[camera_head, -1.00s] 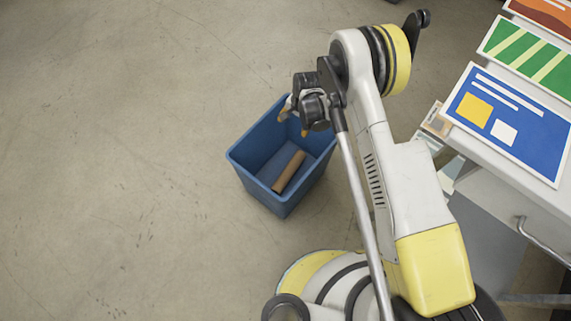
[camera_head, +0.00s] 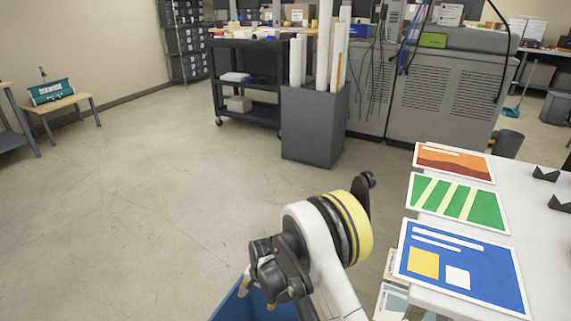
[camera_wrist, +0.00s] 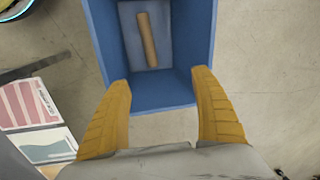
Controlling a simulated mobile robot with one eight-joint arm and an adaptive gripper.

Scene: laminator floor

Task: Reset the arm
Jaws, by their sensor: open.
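My gripper (camera_wrist: 163,115) is open and empty in the wrist view, its two tan fingers spread wide apart. It points down at a blue bin (camera_wrist: 155,98). A brown cardboard tube (camera_wrist: 147,40) lies inside the bin on its floor. In the head view my arm is bent at the lower middle, and only part of the gripper's fingers shows beneath the wrist. There the bin's rim (camera_head: 232,303) shows at the bottom edge, mostly cut off and behind the arm, and the tube is out of view.
A white table (camera_head: 545,235) with orange, green and blue printed sheets stands close on the right. A grey box of paper rolls (camera_head: 313,127) and a black cart (camera_head: 245,80) stand further back.

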